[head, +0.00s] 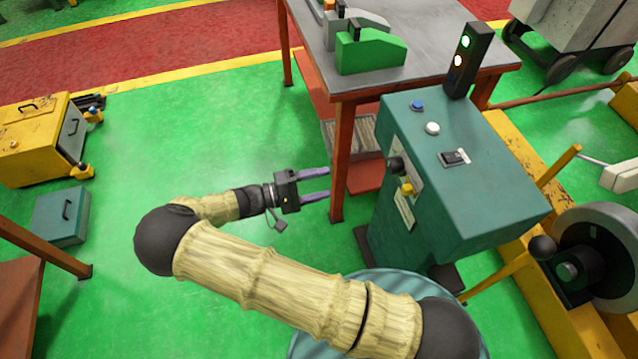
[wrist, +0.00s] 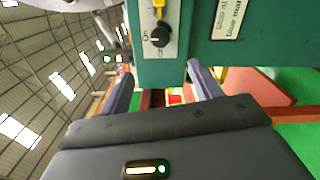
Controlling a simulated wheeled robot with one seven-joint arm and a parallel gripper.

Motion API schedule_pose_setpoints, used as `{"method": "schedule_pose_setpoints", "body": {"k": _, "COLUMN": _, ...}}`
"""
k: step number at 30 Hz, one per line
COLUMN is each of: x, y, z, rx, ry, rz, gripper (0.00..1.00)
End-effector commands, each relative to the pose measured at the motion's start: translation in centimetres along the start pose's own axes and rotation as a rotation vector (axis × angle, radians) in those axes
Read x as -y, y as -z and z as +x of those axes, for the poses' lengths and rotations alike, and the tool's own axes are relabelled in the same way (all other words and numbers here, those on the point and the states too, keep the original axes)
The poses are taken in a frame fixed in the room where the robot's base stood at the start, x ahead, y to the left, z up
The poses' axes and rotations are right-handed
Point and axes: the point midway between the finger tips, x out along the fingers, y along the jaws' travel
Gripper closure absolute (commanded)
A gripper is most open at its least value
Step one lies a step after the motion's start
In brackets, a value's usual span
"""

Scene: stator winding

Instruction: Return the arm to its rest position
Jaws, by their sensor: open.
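My gripper (head: 316,184) is open and empty, with its two purple fingers apart and pointing right in the head view. It is in the air to the left of the green control cabinet (head: 480,195), close to a red table leg. In the wrist view the two fingers of my gripper (wrist: 160,80) stand apart, with the cabinet (wrist: 180,72) beyond them. A black knob (wrist: 158,37) on the cabinet's panel shows between the fingertips. My arm is bent, with its elbow out to the left in the head view.
A grey-topped table (head: 440,50) with a green block-shaped fixture (head: 370,52) stands behind the cabinet. A signal light (head: 463,60) shows green on the cabinet. A yellow tool cabinet (head: 35,140) and a teal box (head: 60,215) are at left.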

Motion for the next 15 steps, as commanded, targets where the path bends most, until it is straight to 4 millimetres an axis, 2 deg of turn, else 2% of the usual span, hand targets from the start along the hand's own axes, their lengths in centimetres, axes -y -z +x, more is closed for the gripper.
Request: {"method": "schedule_pose_setpoints", "body": {"k": 15, "x": -0.02, "y": -0.09, "z": 0.42, "rx": 0.01, "ry": 0.019, "rz": -0.006, "gripper": 0.37}}
